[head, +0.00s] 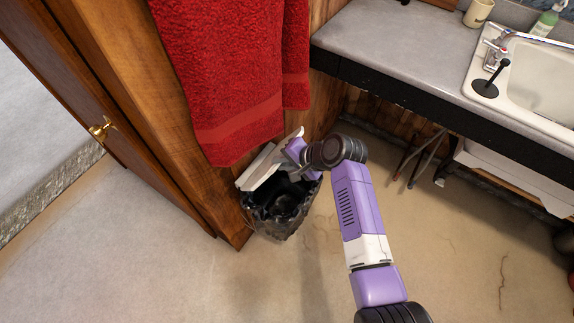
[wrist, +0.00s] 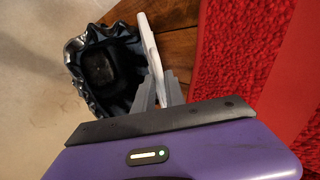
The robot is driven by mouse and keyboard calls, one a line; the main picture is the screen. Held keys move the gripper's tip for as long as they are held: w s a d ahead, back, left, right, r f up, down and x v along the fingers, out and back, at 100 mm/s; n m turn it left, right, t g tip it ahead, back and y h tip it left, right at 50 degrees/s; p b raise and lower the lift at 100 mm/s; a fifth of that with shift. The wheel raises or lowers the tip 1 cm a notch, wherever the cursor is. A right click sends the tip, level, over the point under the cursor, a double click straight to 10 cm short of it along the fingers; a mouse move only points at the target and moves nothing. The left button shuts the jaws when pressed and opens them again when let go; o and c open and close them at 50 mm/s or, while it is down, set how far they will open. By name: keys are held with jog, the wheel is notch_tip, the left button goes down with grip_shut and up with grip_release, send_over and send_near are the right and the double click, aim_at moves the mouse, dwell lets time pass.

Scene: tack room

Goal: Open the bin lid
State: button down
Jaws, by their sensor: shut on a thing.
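The bin (head: 272,222) stands on the floor by the wooden wall, lined with a black bag. Its dark inside shows in both views, and its bagged rim also shows in the wrist view (wrist: 75,50). The white lid (head: 262,167) is raised and tilted up at the back of the bin; in the wrist view the lid (wrist: 150,45) is seen edge-on. My gripper (wrist: 158,85) is shut on the lid, with its grey fingers at the lid's edge. In the head view my wrist partly covers the gripper and the lid's right side.
A red towel (head: 220,80) hangs just above and beside the bin, close to my gripper. A counter (head: 400,45) with a sink (head: 540,85) is at the right. The floor (head: 150,270) in front is clear.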

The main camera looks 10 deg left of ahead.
jog(key=shift+a+r, duration=0.1)
jog(key=shift+a, duration=0.1)
jog(key=c, duration=1.6)
grip_release()
jog(key=shift+o, duration=0.2)
jog(key=shift+d, duration=0.1)
jog(key=v, duration=0.7)
jog(key=shift+d+r, duration=0.2)
jog(key=shift+r, duration=0.1)
jog(key=shift+c, duration=0.4)
